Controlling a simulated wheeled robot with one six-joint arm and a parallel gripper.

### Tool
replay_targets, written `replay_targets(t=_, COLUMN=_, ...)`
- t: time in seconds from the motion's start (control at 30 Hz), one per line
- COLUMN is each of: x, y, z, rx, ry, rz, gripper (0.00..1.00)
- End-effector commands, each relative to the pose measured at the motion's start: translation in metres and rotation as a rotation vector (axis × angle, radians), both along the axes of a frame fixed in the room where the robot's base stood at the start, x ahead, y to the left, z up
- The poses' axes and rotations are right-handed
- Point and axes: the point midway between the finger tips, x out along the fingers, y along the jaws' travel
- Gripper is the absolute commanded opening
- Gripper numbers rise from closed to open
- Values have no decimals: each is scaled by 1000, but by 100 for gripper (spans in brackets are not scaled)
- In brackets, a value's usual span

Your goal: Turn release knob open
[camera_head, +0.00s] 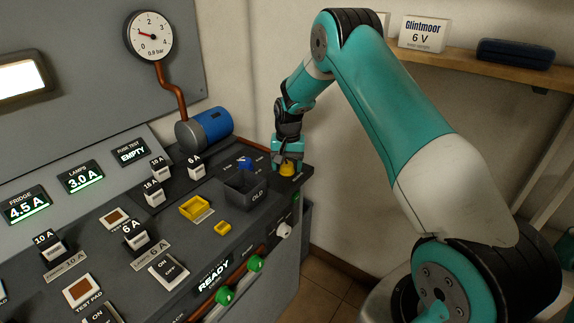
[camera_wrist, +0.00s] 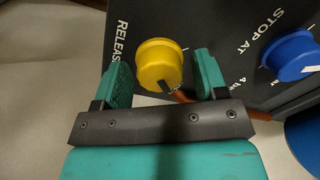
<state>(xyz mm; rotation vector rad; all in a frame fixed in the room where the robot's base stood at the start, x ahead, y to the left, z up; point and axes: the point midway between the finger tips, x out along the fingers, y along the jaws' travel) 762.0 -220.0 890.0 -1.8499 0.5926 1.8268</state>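The release knob is yellow and round with a dark pointer mark. In the wrist view the knob (camera_wrist: 160,64) lies between the two teal fingers of my gripper (camera_wrist: 163,78), under the printed word RELEASE. I see gaps between the knob and both fingers. In the head view the knob (camera_head: 287,169) shows at the far right corner of the console, just below my gripper (camera_head: 287,160), which points down over it. The fingers are apart with nothing clamped between them.
A blue knob (camera_wrist: 291,56) marked STOP AT stands beside the release knob; in the head view it is near a dark bin (camera_head: 245,190) marked OLD. A blue cylinder (camera_head: 205,128) and a pressure gauge (camera_head: 148,36) are behind. The wall is close to the arm.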

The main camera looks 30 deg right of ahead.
Motion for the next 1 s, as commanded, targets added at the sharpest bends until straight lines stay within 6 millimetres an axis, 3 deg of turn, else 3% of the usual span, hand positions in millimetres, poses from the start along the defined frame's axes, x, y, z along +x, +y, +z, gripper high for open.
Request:
replay_targets(t=0.3, x=0, y=0, z=1, rx=0, ry=1, rz=1, gripper=69)
replay_targets(t=0.47, x=0, y=-1, z=18, rx=0, ry=-1, rz=1, gripper=69)
replay_targets(t=1.0, x=-3, y=-4, z=146, rx=-1, ry=-3, rz=0, gripper=69)
